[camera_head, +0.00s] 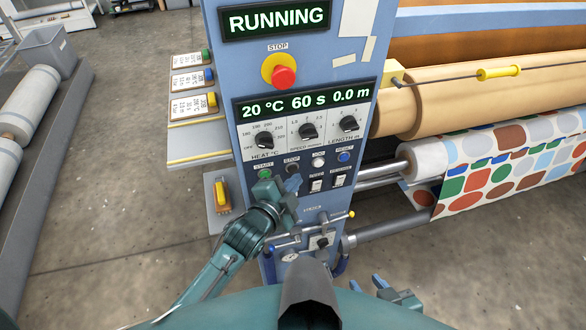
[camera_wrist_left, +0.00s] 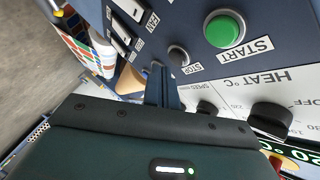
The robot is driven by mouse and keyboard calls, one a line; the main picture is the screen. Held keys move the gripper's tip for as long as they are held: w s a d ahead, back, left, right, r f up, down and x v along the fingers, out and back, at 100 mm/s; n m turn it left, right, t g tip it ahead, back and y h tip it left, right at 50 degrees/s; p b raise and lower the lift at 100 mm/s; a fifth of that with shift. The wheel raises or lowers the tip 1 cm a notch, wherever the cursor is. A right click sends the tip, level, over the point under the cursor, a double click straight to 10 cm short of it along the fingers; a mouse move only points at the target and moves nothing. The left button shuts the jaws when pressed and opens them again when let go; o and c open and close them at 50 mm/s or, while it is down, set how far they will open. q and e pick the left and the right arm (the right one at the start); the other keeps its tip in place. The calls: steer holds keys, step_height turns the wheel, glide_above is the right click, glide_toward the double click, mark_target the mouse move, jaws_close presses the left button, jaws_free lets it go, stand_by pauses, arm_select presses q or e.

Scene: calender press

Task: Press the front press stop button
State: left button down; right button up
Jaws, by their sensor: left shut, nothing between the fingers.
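The press's front panel shows a small dark button labelled STOP (camera_head: 292,169), beside a green START button (camera_head: 264,173). In the left wrist view the dark STOP button (camera_wrist_left: 179,55) is just right of my fingertips, with the green START button (camera_wrist_left: 225,28) beyond it. A larger red mushroom button (camera_head: 284,77) on a yellow base, also labelled STOP, sits higher up. My left gripper (camera_head: 293,184) is shut and empty, just below the small STOP button. Its fingers (camera_wrist_left: 161,85) appear apart from the button. My right gripper (camera_head: 366,285) is open and low, away from the panel.
A display (camera_head: 275,19) reads RUNNING. Heat, speed and length knobs (camera_head: 307,131) sit above the button row, with a blue RESET button (camera_head: 344,157) to the right. Rollers and dotted fabric (camera_head: 490,165) are at the right. A yellow-knobbed lever (camera_head: 350,214) projects below the buttons.

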arm_select(q)
steer(key=shift+w, duration=0.1)
stand_by(0.4)
steer(key=shift+w+a, duration=0.15)
steer(key=shift+w, duration=0.15)
steer(key=shift+w+a, duration=0.1)
steer(key=shift+w, duration=0.25)
stand_by(0.6)
steer(key=shift+s, duration=0.1)
steer(key=shift+s+d+p, duration=0.25)
steer(key=shift+s+p, duration=0.25)
steer(key=shift+s, duration=0.15)
